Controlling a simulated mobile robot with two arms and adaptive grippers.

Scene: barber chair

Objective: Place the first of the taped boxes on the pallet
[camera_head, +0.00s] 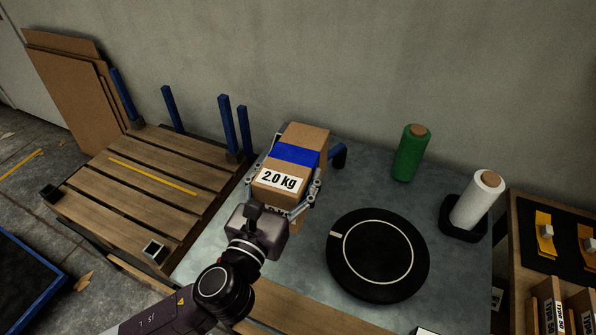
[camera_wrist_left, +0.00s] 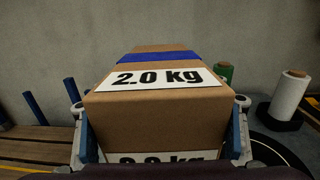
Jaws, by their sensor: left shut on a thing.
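A brown cardboard box (camera_head: 303,140) with blue tape around it and a white "2.0 kg" label is held by my left gripper (camera_head: 287,178). The gripper's two fingers are shut on the box's sides. The box also fills the middle of the left wrist view (camera_wrist_left: 158,122), its label facing the camera. The wooden pallet (camera_head: 128,189) lies left of the box, with a yellow line across its slats and blue posts along its far side. No box is on the pallet. The box appears over the left part of the grey table; its height above it is unclear. My right gripper is not in view.
A black round turntable (camera_head: 378,255) sits on the grey table (camera_head: 300,262). A green roll (camera_head: 410,155) and a white roll (camera_head: 476,203) on a black base stand behind it. Cardboard sheets (camera_head: 75,95) lean on the wall. A wooden shelf (camera_head: 520,250) is at right.

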